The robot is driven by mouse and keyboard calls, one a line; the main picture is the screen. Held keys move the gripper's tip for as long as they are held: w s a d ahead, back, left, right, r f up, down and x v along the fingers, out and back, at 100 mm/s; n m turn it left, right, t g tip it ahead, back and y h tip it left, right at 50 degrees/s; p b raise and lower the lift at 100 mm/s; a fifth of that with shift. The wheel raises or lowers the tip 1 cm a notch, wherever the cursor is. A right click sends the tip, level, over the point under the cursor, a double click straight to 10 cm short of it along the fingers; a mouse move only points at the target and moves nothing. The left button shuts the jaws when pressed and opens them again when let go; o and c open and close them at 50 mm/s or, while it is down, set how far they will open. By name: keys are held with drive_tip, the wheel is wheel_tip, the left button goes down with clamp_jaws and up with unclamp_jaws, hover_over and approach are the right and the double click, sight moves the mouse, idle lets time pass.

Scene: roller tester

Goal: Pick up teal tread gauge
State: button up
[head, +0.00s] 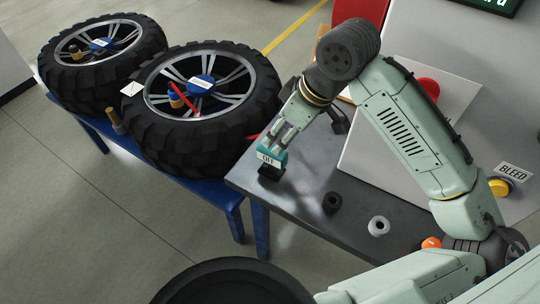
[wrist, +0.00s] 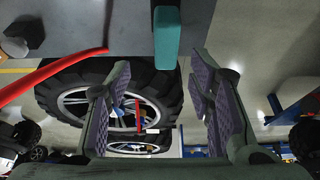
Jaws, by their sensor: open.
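The teal tread gauge (head: 277,164), with a pale label on its face and a dark lower part, is at the left corner of the grey table (head: 300,195). In the wrist view the teal gauge (wrist: 167,42) shows at the top centre, in line with the gap between the fingers. My gripper (head: 282,140) is just above the gauge in the head view, tilted down toward it. The wrist view shows my gripper (wrist: 160,65) open, its two ridged pads wide apart. I cannot tell whether a finger touches the gauge.
Two large tyres (head: 257,90) lie on a blue stand (head: 205,180) left of the table. A red rod (wrist: 52,75) crosses the wrist view at left.

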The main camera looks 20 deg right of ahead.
sight(272, 161)
drive_tip(key=x, duration=0.2)
drive_tip(key=p+x, duration=0.1)
drive_tip(key=x, duration=0.4)
drive_tip(key=shift+s+a+f+p, duration=0.15)
drive_tip(key=shift+s+f+p, duration=0.1)
drive_tip(key=shift+s+p, duration=0.1)
drive_tip(key=shift+c, duration=0.2)
clamp_jaws()
